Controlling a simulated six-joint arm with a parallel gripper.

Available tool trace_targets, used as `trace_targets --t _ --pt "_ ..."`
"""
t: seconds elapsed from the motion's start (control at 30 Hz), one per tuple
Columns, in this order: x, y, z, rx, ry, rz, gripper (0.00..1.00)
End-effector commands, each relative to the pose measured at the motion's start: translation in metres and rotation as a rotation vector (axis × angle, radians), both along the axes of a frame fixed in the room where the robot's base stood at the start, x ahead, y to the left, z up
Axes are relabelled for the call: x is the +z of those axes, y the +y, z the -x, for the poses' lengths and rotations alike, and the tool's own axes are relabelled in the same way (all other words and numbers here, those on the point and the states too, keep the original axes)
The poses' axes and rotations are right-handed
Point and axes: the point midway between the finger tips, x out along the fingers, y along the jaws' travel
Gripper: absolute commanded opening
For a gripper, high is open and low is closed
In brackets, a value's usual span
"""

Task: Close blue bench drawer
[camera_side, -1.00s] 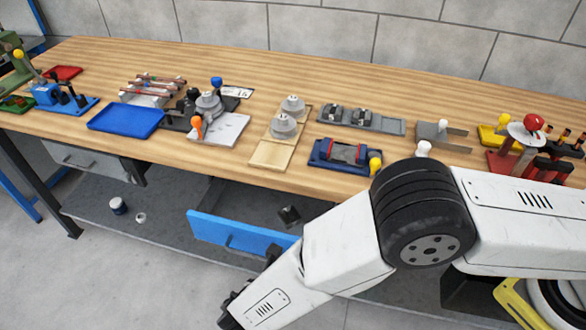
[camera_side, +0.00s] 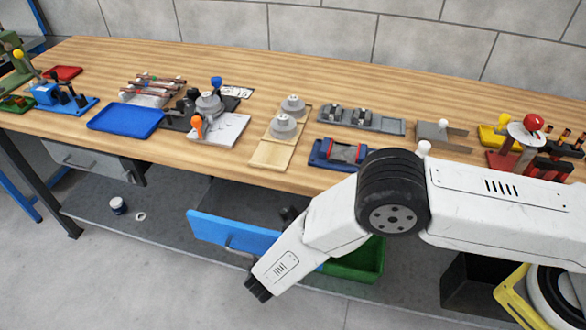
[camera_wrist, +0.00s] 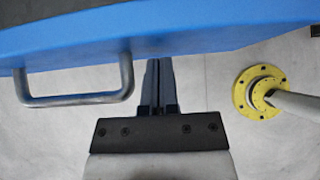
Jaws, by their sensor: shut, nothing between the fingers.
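The blue drawer (camera_side: 217,229) stands pulled out from under the bench, its front well clear of the bench edge. A dark object (camera_side: 287,213) shows behind its front. In the wrist view the blue drawer front (camera_wrist: 215,28) spans the top, with its grey bar handle (camera_wrist: 75,100) at left. My gripper (camera_wrist: 158,65) is shut and empty, to the right of the handle, its fingertips at the lower edge of the drawer front. Whether they touch it I cannot tell. In the side view my arm hides the drawer's right end, and the fingers cannot be made out.
The wooden bench top (camera_side: 225,168) above holds several fixtures and a blue tray (camera_side: 125,118). A grey drawer (camera_side: 85,160) is at left. A green bin (camera_side: 362,262) sits on the lower shelf behind my arm. A yellow round flange (camera_wrist: 262,93) with a grey post is at right.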

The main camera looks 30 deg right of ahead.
Motion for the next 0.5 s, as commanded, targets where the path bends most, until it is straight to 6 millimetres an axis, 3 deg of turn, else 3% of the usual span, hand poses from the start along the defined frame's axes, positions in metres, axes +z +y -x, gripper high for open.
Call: trace_targets --t 0.5 --pt "0.0002 -0.0082 -0.0083 -0.003 0.000 0.000 0.00"
